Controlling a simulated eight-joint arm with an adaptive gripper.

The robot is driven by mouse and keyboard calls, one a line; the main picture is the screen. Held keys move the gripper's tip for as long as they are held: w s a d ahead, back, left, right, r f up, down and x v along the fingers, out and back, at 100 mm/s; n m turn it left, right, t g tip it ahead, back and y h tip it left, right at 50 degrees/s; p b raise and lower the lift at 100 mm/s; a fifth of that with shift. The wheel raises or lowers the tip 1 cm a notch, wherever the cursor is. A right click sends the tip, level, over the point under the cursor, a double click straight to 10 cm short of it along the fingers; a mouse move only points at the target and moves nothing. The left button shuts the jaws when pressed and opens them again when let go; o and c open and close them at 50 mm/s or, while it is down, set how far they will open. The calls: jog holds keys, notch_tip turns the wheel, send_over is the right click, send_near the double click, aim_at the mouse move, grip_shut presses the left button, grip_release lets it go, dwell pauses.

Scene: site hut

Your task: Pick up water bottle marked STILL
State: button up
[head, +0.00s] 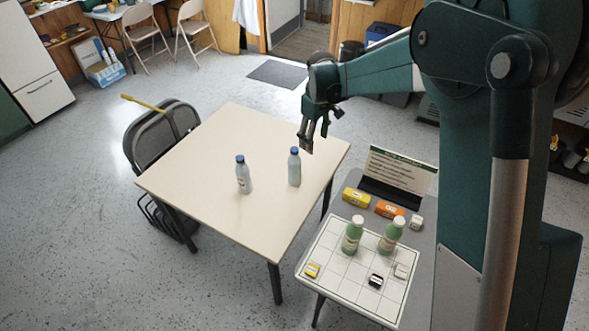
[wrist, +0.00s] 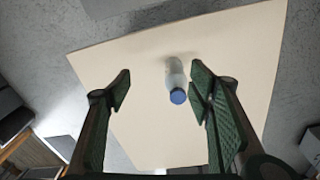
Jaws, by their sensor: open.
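Two clear water bottles with blue caps stand upright on the beige table in the head view: a left bottle (head: 243,177) with a small dark-red mark on its label, and a right bottle (head: 294,169) whose marking I cannot see. I cannot read STILL on either. My gripper (head: 307,143) is open and empty above the table, just right of and above the right bottle in the picture. In the wrist view, one blue-capped bottle (wrist: 175,75) shows between the open fingers of my gripper (wrist: 160,88), closer to the right finger. Its label is not readable.
The beige table (head: 205,155) is otherwise clear. A grey side table at right holds a white gridded board (head: 328,262) with two green bottles (head: 352,235) and small boxes, plus a sign (head: 402,168). A folding chair (head: 150,145) stands at the table's left.

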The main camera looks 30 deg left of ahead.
aim_at(295, 149)
jog(key=shift+n+g+h, duration=0.3)
jog(key=shift+n, duration=0.6)
jog(key=a+f, duration=0.2)
jog(key=s+a+f, duration=0.1)
jog(key=a+f, duration=0.1)
jog(key=a, duration=0.1)
jog(key=a+f, duration=0.2)
jog(key=f, duration=0.1)
jog(key=shift+s+a, duration=0.25)
jog(key=shift+a, duration=0.05)
jog(key=shift+f, duration=1.3)
jog(key=shift+a+f, duration=0.1)
jog(key=shift+f, duration=2.5)
jog(key=c, duration=1.2)
jog(key=shift+c, duration=0.2)
